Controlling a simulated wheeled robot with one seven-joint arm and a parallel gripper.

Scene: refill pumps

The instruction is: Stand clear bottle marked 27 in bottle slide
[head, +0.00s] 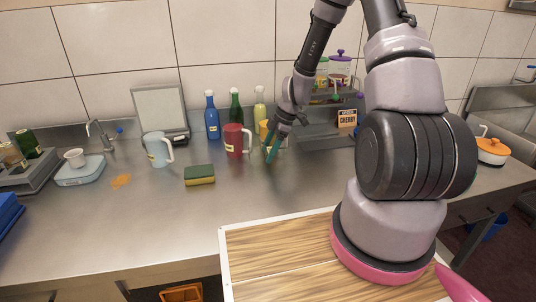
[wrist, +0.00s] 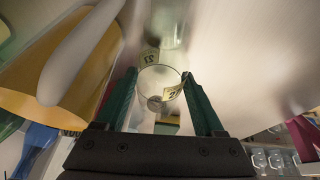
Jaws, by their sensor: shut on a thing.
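My gripper (head: 272,148) reaches down to the counter beside a yellow mug in the head view. In the wrist view its two green fingers (wrist: 158,102) are shut on a clear bottle (wrist: 157,80), one on each side. A small pale label with a number that looks like 27 shows on the bottle. In the head view I cannot make out the bottle behind the fingers. A grey holder with several bottles (head: 35,180) stands at the far left; it may be the bottle slide, but I cannot tell for sure.
A red mug (head: 236,141), a blue bottle (head: 211,117), a green bottle (head: 236,108) and the yellow mug (wrist: 82,75) are near my gripper. A sponge (head: 199,174), a pale mug (head: 157,149) and a scale (head: 80,171) lie leftward. The front counter is mostly clear.

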